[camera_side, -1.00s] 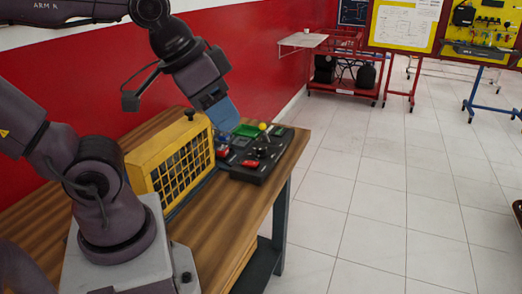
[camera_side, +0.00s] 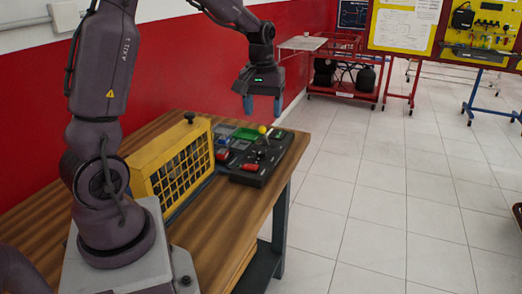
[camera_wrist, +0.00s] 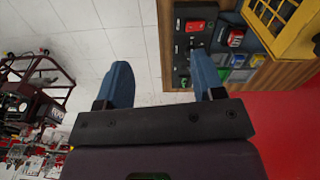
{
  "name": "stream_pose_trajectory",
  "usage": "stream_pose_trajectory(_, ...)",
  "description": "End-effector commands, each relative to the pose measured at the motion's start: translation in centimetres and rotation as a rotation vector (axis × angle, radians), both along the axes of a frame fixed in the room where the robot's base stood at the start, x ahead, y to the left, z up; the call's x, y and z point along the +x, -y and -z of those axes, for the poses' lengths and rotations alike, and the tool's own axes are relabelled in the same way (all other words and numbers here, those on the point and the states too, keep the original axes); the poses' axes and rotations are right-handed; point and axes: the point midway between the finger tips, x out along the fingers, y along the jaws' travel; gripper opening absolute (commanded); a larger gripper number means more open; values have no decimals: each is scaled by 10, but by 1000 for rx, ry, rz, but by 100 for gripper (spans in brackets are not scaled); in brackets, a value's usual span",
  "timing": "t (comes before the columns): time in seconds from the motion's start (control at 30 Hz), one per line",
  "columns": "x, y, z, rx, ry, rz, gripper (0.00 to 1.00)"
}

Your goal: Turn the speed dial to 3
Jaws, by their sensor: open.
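The dark control panel (camera_side: 268,170) lies on the bench beside the yellow cage. It carries a red switch (camera_side: 249,167), a green part and a lever with a yellow ball (camera_side: 262,129). The speed dial and its numbers are too small to make out for certain among the dark knobs. My gripper (camera_side: 263,106) hangs above the far end of the panel, blue fingers apart and empty, touching nothing. In the wrist view my gripper (camera_wrist: 161,76) is open, with the panel (camera_wrist: 181,52) beyond the right finger, which hides part of it.
The yellow cage (camera_side: 160,184) stands on the wooden bench (camera_side: 232,220) just left of the panel. A red wall runs behind the bench. Tiled floor lies open to the right, with a red cart (camera_side: 345,88) and display boards at the back.

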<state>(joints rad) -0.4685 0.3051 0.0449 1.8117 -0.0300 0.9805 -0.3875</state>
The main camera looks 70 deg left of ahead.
Motion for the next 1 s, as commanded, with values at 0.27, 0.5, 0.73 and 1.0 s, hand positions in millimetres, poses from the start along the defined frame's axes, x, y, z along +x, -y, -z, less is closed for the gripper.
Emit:
stream_pose_trajectory(0.27, 31, -109, 81, -42, -89, -585, 62)
stream_pose_trajectory(0.5, 50, -169, 121, -37, -79, -1088, 62)
stream_pose_trajectory(0.73, 66, -178, 99, -40, -25, -1377, 62)
stream_pose_trajectory(1.0, 65, -177, 116, -43, -33, -1445, 62)
